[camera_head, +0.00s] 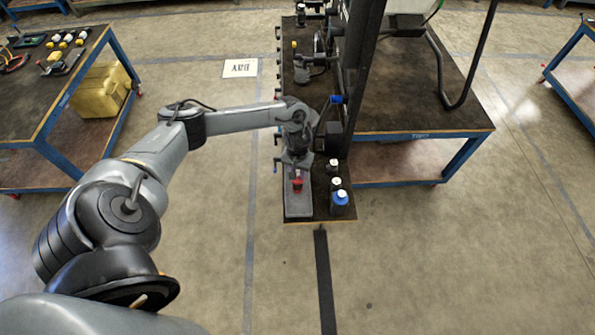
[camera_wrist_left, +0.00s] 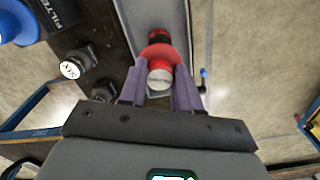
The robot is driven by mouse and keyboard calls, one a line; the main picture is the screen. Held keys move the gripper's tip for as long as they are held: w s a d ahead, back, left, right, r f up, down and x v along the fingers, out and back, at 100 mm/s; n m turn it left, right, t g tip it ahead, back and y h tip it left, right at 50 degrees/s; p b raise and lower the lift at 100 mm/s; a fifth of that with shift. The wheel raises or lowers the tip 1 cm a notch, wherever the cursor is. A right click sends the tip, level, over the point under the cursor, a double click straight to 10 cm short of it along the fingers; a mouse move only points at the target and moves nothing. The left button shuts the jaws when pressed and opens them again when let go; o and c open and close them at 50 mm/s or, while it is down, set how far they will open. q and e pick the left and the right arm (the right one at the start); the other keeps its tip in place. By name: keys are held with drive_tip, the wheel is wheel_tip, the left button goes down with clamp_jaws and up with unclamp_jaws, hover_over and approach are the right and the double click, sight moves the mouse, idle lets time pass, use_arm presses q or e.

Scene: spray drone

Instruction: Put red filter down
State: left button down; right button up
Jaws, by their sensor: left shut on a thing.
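The red filter (camera_wrist_left: 160,62) is between the purple fingers of my left gripper (camera_wrist_left: 160,90) in the left wrist view. It has a dark far end and a pale round cap facing the camera. The filter is over a grey tray (camera_wrist_left: 188,12). In the head view the red filter (camera_head: 297,184) shows small below my left gripper (camera_head: 297,176), over the grey tray (camera_head: 298,208) at the near end of the dark board. My left gripper is shut on the filter. Whether the filter touches the tray is hard to tell. My right gripper is not in view.
A blue-bodied bottle (camera_head: 340,198) and black fittings with pale caps (camera_head: 336,182) stand just right of the tray. A dark upright post (camera_head: 358,80) rises behind them. A table with a yellow container (camera_head: 98,92) is at the left. Open floor lies in front.

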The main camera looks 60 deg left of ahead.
use_arm(q)
drive_tip(key=c, duration=0.8)
unclamp_jaws()
